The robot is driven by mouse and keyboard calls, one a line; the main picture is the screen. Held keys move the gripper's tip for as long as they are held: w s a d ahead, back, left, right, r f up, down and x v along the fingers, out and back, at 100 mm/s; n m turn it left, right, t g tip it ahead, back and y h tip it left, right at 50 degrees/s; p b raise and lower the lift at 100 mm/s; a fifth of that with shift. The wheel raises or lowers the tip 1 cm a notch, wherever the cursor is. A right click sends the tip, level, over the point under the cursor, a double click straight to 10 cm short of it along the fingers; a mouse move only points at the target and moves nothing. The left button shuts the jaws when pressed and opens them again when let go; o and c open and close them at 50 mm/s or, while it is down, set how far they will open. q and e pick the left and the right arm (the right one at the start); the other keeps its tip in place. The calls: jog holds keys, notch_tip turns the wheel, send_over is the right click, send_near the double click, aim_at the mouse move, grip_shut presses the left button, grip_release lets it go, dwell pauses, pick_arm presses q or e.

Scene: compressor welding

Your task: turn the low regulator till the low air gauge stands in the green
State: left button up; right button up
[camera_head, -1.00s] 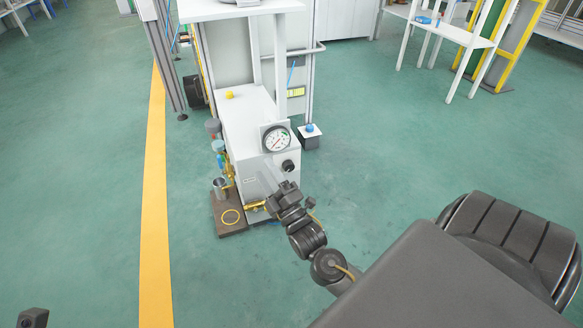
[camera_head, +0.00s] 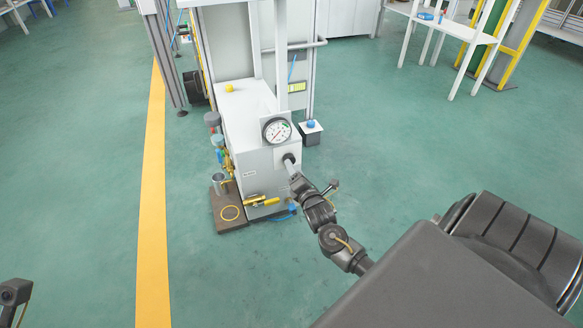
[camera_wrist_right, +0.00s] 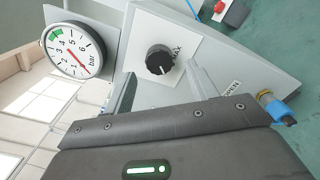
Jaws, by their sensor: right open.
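The black regulator knob (camera_wrist_right: 159,59) sits on a white plate on the cabinet's sloping face in the right wrist view. My right gripper (camera_wrist_right: 160,82) is open, its two fingers pointing at the knob, one on either side of its line. I cannot tell whether they touch it. In the head view my right gripper (camera_head: 289,165) covers most of the knob. The round white air gauge (camera_head: 277,130) stands above the knob; it also shows in the right wrist view (camera_wrist_right: 70,50). Its red needle points away from the green band. Only a dark part of my left arm shows at the lower left.
The white cabinet (camera_head: 250,155) has brass valves (camera_head: 262,201) low in front and a brown base plate (camera_head: 231,226) with a yellow ring. A small box with a blue button (camera_head: 311,125) stands behind at the right. A blue fitting (camera_wrist_right: 275,107) shows beside the right finger.

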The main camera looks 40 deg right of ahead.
jog(key=shift+b+x, duration=0.7)
jog(key=shift+x, duration=1.45)
jog(key=c, duration=1)
